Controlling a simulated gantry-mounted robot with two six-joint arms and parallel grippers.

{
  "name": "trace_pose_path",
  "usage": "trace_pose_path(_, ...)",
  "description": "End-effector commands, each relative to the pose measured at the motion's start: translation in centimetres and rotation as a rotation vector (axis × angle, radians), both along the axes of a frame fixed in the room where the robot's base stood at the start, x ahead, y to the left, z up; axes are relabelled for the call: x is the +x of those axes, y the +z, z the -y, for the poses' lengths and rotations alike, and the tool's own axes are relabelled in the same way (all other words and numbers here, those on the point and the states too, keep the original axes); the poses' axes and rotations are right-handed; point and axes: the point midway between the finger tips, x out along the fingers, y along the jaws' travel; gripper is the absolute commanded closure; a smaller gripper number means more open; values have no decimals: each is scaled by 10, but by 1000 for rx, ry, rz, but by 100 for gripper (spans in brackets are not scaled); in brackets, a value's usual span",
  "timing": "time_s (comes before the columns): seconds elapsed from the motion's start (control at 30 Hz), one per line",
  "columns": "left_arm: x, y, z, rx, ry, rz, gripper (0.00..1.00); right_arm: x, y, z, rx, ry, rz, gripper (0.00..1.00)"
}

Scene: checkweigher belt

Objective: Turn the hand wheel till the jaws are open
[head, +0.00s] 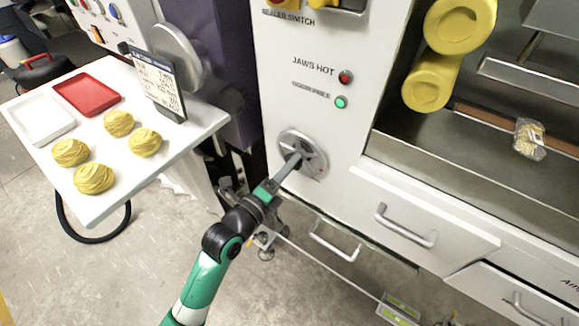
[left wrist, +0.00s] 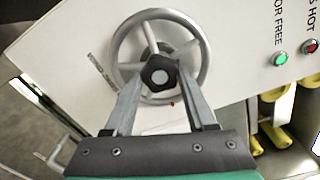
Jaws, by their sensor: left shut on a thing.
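The hand wheel (head: 320,172) is a grey metal ring with spokes on the white machine front, below the JAWS HOT lettering. In the left wrist view the wheel (left wrist: 203,42) fills the upper middle, with a dark faceted hub. My left gripper (head: 291,161) reaches up to the wheel's middle. In the left wrist view the gripper (left wrist: 160,77) has its two fingers on either side of the hub, shut on it. A small red mark shows near the wheel's rim. I cannot make out the jaws, so their opening cannot be told. My right gripper is not in view.
A red lamp (head: 346,77) and a green lamp (head: 341,102) sit above the wheel. A white table (head: 110,195) at left holds several yellow noodle nests, a red tray (head: 86,94) and a white tray (head: 38,120). Drawer handles (head: 405,227) stick out to the right below.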

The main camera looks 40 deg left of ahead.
Motion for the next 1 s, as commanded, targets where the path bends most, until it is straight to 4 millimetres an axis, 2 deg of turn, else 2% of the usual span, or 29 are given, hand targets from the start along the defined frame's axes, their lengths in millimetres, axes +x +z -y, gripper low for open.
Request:
trace_pose_path(0.17, 0, 0, 0, -1, 1, 1, 100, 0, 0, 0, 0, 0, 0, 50)
trace_pose_path(0.2, 0, 0, 0, -1, 1, 1, 37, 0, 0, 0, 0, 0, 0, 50)
trace_pose_path(0.33, 0, 0, 0, -1, 1, 1, 14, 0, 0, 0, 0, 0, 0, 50)
trace_pose_path(0.6, 0, 0, 0, -1, 0, 0, 14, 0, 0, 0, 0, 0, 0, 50)
trace_pose_path(0.73, -10, 1, 0, -1, 0, -1, 14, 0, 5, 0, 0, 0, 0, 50)
trace_pose_path(0.87, -35, 2, 3, -3, 1, -4, 14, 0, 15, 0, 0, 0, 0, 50)
trace_pose_path(1.0, -69, 2, 5, -3, 2, -3, 14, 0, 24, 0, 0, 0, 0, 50)
